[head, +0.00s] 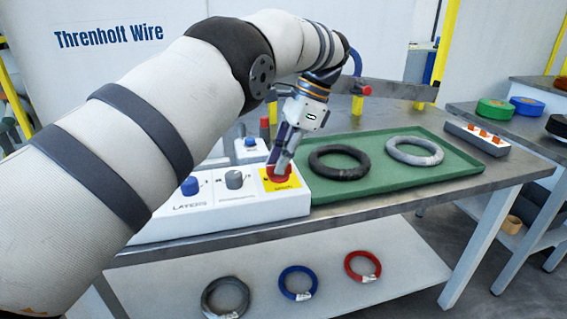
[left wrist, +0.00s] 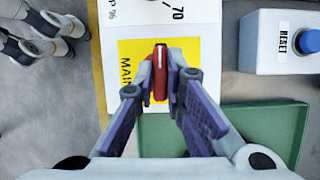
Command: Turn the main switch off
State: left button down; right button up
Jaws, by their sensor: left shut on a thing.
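The main switch is a red knob (left wrist: 160,75) on a yellow plate marked MAIN (left wrist: 130,58). In the head view the red knob (head: 278,174) sits at the right end of the white control box (head: 225,222). My left gripper (head: 281,168) reaches down onto it from above. In the left wrist view the fingertips (left wrist: 160,92) are shut on the red knob, one on each side. A white line on the knob runs up and down in that view. My right gripper is not in view.
A grey knob (head: 235,180) and a blue knob (head: 190,186) share the box. A RESET box with a blue button (left wrist: 309,41) stands nearby. A green tray (head: 455,167) with a black coil (head: 339,174) and a grey coil (head: 436,152) lies at the right.

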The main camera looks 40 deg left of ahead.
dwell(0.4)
pick_arm(q)
jog(key=c, duration=1.7)
grip_release()
jog(key=shift+o, duration=0.2)
